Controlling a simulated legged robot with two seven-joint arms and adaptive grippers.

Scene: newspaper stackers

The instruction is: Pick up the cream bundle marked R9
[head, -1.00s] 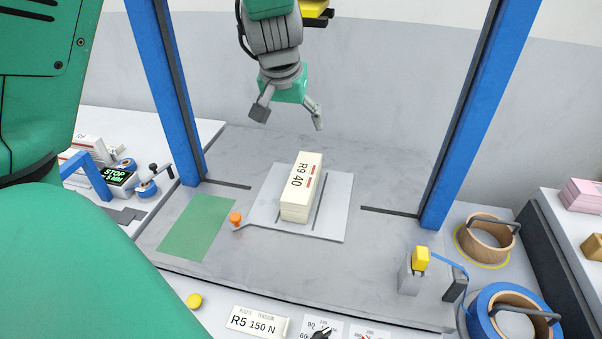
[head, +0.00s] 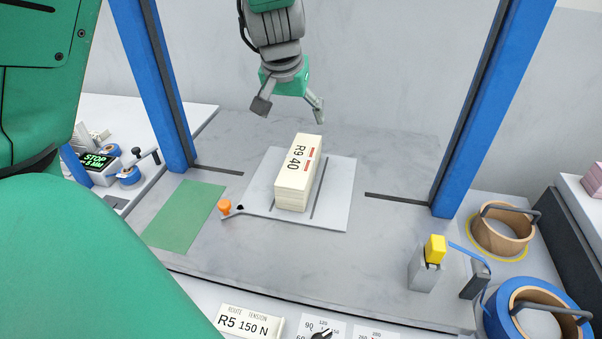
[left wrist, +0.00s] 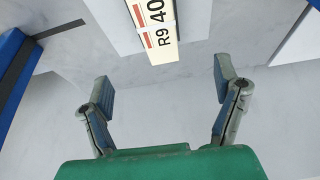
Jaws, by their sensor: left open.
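The cream bundle marked R9 40 (head: 293,183) lies on a light grey plate (head: 335,195) in the middle of the bench, its label facing up. In the left wrist view the bundle (left wrist: 156,30) shows at the top, cut off by the edge. My left gripper (head: 290,108) hangs above and behind the bundle, fingers spread and empty. In the left wrist view its two fingers (left wrist: 164,84) stand wide apart, with bare bench between them and the bundle beyond. Nothing touches the bundle. My right gripper is not in view.
Blue posts (head: 153,85) flank the bench left and right. An orange knob (head: 224,206) sits at the plate's left corner, near a green mat (head: 185,217). A yellow-topped device (head: 434,248) and strap rolls (head: 500,236) stand at right. A label reads R5 150 N (head: 247,321).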

